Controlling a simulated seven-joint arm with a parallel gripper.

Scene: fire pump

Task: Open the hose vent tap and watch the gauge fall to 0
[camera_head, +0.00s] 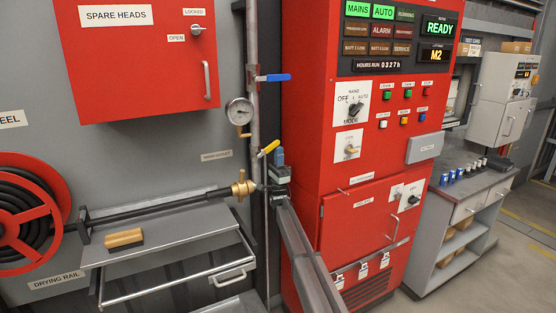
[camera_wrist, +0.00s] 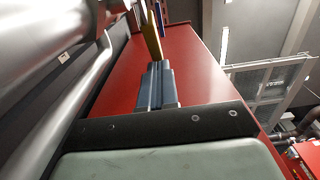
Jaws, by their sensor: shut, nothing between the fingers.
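A yellow lever (camera_head: 268,148) sticks out up and right from the pipe below the gauge; I take it for the hose vent tap, but no label confirms it. My gripper (camera_head: 279,155) is shut and empty, upright just right of the yellow lever. In the wrist view my blue-grey fingers (camera_wrist: 157,72) point at the yellow lever (camera_wrist: 152,38), which stands just beyond their tips; I cannot tell whether they touch. The round white gauge (camera_head: 240,111) is on the pipe above; its reading is too small to make out.
A blue lever (camera_head: 273,77) sits higher on the same pipe. The red pump cabinet (camera_head: 365,205) stands close on the right. A grey shelf (camera_head: 170,240) holds a brush-like block (camera_head: 124,238).

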